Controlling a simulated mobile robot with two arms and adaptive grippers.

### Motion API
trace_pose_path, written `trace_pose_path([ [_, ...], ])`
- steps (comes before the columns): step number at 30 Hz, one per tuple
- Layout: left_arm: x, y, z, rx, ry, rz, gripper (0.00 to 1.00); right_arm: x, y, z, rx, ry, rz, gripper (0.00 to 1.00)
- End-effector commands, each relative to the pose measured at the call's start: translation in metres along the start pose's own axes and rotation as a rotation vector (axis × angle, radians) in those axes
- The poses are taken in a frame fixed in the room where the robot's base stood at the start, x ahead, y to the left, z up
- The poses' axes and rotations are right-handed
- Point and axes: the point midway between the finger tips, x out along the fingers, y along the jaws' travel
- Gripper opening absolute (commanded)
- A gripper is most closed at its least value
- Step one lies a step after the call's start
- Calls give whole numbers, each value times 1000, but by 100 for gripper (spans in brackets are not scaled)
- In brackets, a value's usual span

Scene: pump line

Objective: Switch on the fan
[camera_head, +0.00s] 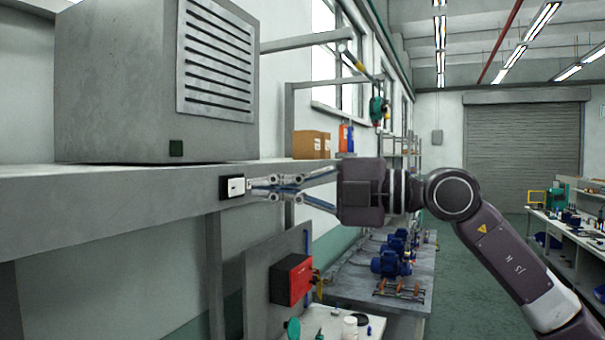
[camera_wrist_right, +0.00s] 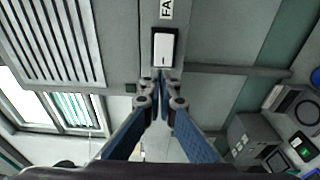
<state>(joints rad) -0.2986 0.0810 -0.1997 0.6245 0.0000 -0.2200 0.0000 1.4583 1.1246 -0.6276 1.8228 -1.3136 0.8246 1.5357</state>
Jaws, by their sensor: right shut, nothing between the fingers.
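The fan switch (camera_head: 232,187) is a white rocker in a black frame on the front edge of a grey shelf, left of centre in the head view. In the right wrist view the switch (camera_wrist_right: 164,47) sits below a partly cut-off label starting "FA" (camera_wrist_right: 167,8). My right gripper (camera_head: 252,188) is shut and empty, its fingertips at the switch's right side in the head view. In the right wrist view the gripper (camera_wrist_right: 160,78) points at the rocker's near end. I cannot tell whether it touches. My left gripper is not in view.
A grey louvred housing (camera_head: 110,85) stands on the shelf (camera_head: 110,205), with a dark green square (camera_head: 176,148) low on its front. A red box (camera_head: 291,279) on a panel is below the switch. A bench with blue pumps (camera_head: 390,262) is behind my right arm.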

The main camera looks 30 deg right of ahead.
Motion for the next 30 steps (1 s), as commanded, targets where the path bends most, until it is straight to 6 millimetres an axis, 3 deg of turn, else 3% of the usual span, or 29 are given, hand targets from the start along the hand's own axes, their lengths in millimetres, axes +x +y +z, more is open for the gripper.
trace_pose_path([
  [3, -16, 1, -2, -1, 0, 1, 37, 21, 4, -1, 1, 2, -1, 0],
  [9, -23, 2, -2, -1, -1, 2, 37, 39, 2, 0, 0, 0, 1, 0],
  [30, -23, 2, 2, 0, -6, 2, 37, 50, 0, 0, 0, 0, 1, 0],
])
